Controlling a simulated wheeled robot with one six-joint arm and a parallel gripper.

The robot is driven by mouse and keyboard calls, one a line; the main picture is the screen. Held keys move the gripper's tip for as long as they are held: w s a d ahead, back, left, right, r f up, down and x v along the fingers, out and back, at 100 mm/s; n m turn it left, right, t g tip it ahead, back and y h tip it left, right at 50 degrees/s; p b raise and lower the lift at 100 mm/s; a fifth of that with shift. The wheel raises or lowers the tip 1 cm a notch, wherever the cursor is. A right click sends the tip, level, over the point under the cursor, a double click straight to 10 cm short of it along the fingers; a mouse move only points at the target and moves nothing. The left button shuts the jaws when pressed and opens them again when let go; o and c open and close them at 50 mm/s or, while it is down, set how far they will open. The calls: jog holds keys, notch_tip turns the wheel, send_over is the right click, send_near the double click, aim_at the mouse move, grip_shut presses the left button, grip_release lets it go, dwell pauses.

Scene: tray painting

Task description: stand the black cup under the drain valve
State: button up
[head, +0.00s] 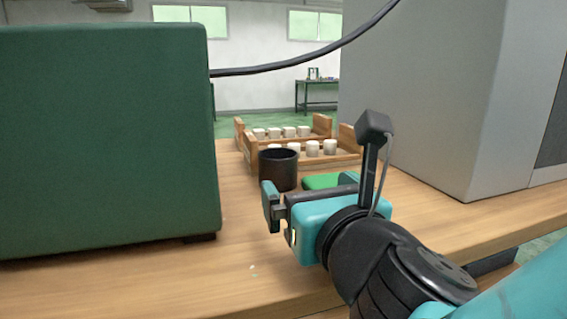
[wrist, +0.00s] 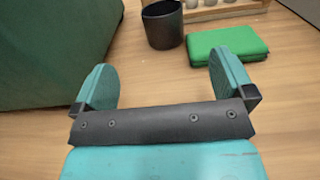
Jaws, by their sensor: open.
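The black cup (head: 278,169) stands upright on the wooden bench, in front of a wooden rack. In the wrist view the black cup (wrist: 162,24) is at the top, ahead of my gripper and apart from it. My gripper (head: 300,188) is open and empty, held over the bench on the near side of the cup. Its two teal fingers (wrist: 165,86) are spread wide in the wrist view, with bare wood between them. I cannot make out a drain valve in either view.
A large green box-shaped machine (head: 105,140) stands at the left. A grey cabinet (head: 430,90) stands at the right. A green block (wrist: 228,45) lies right of the cup. A wooden rack (head: 262,160) with several white cups is behind. A black cable (head: 300,61) crosses above.

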jog(key=p+x, duration=0.1)
jog(key=p, duration=0.1)
jog(key=p+x, duration=0.2)
jog(key=p, duration=0.1)
jog(key=shift+w+r, duration=0.25)
jog(key=shift+r, duration=0.1)
jog(key=p, duration=0.4)
send_near(274, 152)
jog(key=shift+w+a+r, duration=0.25)
jog(key=shift+w+r, duration=0.1)
jog(key=shift+w, duration=0.3)
jog(key=x, duration=0.3)
jog(key=p+x, duration=0.1)
jog(key=x, duration=0.1)
jog(key=shift+w+a+f, duration=0.1)
jog(key=shift+w+f, duration=0.2)
jog(key=shift+f, duration=0.05)
jog(key=shift+c, duration=0.2)
jog(key=c, duration=1)
jog(key=shift+c, duration=0.2)
